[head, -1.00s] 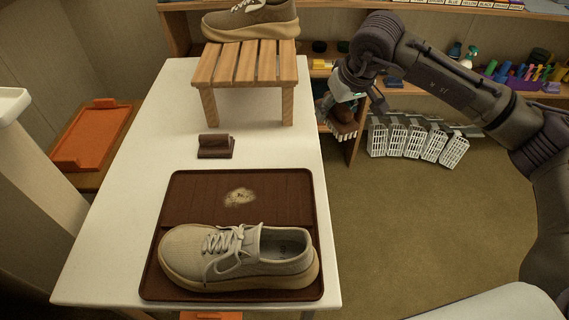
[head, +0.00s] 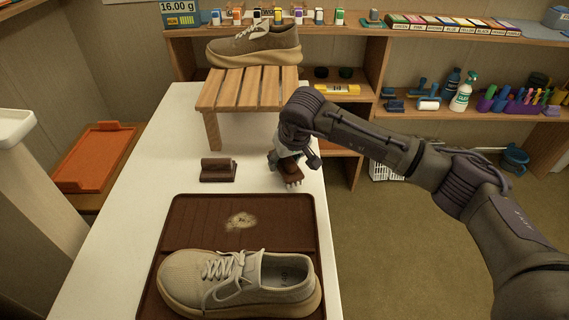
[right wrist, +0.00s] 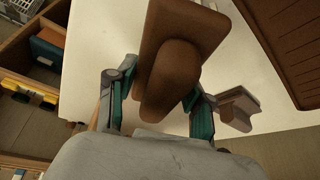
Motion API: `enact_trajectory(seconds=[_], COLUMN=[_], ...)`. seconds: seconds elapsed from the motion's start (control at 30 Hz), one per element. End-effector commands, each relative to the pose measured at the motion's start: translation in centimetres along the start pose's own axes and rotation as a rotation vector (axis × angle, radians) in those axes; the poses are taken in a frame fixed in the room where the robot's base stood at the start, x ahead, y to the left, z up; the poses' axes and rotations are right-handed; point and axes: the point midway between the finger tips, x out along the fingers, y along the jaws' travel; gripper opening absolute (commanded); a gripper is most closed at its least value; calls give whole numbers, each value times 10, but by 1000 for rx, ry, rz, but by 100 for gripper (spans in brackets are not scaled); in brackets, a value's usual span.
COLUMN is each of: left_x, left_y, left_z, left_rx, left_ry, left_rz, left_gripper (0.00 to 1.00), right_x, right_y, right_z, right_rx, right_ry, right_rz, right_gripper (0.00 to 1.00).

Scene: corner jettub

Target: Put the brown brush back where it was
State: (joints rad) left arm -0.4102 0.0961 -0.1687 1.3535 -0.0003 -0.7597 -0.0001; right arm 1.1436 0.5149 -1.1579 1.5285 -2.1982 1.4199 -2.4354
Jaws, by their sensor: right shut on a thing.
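The brown brush (head: 291,173) is in my right gripper (head: 286,160), with its pale bristles facing down, close above the right edge of the white table (head: 258,183). In the right wrist view the two teal-padded fingers of my right gripper (right wrist: 160,85) close on the knob of the brush (right wrist: 185,42). A small brown block-shaped piece with a raised upper part (head: 217,170) stands on the table, left of the brush; it also shows in the right wrist view (right wrist: 238,108). My left gripper is not in view.
A brown tray (head: 190,212) with a pale shoe (head: 240,282) and a beige powdery patch lies in front. A wooden slatted stand (head: 245,90) bearing a brown shoe (head: 255,45) is behind. Shelves with bottles stand at the back right. The table between stand and tray is mostly clear.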

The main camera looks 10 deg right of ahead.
Motion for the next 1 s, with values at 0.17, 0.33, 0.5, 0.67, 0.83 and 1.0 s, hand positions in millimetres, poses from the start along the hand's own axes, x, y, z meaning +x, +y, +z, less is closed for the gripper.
enact_trajectory(seconds=[0.17,0.33,0.5,0.67,0.83,1.0], left_x=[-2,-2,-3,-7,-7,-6], left_y=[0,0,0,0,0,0], left_z=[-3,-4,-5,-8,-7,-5], left_rx=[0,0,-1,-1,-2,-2], left_ry=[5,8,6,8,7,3], left_rz=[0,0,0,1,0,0], left_gripper=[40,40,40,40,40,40], right_x=[14,13,15,15,15,14], right_y=[0,0,0,0,1,1], right_z=[5,5,6,6,6,6], right_rx=[1,1,0,0,0,0], right_ry=[2,2,2,1,1,1], right_rz=[0,0,0,0,0,0], right_gripper=[24,24,24,71,77,77])
